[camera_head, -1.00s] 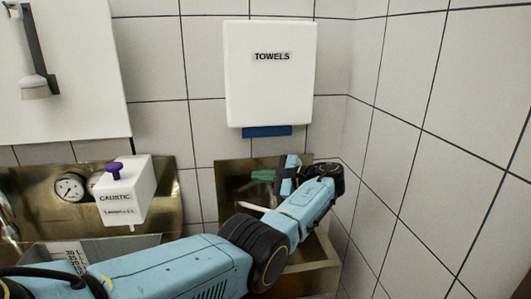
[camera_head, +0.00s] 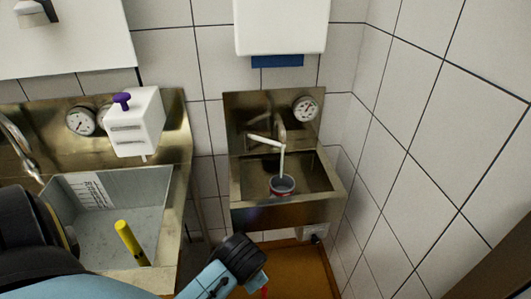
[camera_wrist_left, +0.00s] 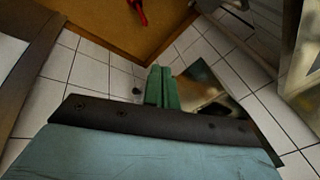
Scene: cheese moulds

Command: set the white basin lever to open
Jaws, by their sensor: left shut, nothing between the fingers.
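A small metal basin (camera_head: 285,213) is mounted on the wall near the corner. A thin white lever (camera_head: 263,139) sticks out by its tap (camera_head: 281,128), pointing to the left. A thin pale vertical line, perhaps water, drops from there to a round container (camera_head: 282,184) in the basin. My left arm (camera_head: 215,280) is below and in front of the basin, well apart from the lever. My left gripper's green fingers (camera_wrist_left: 161,88) are shut and empty in the left wrist view, above a tiled floor. My right gripper is not in view.
A larger sink (camera_head: 110,215) with a yellow cylinder (camera_head: 131,243) stands at the left. A white box with a purple knob (camera_head: 134,122) is above it. A gauge (camera_head: 305,109) sits on the small basin's backplate. A towel dispenser (camera_head: 282,27) hangs above. A brown surface (camera_head: 292,262) is below.

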